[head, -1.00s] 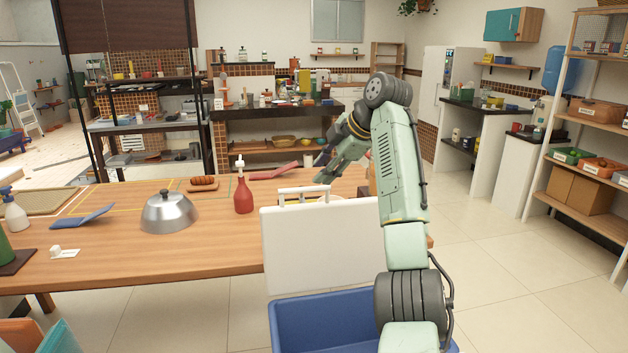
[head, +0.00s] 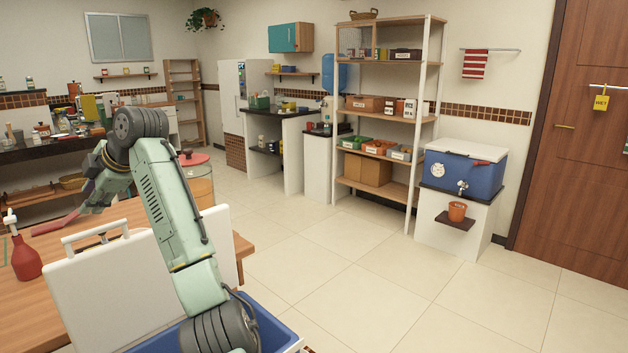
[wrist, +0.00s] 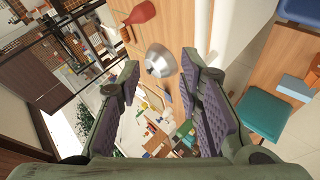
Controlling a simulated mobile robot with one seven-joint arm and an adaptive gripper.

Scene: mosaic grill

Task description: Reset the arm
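A red squeeze bottle (head: 25,258) stands on the table, left of my gripper.
A white panel with a handle (head: 135,290) stands upright by a blue bin (head: 265,330), close to my arm. Open tiled floor (head: 370,270) lies to the right. Shelves (head: 425,150), a blue cooler (head: 462,172) and a wooden door (head: 590,150) line the far side.

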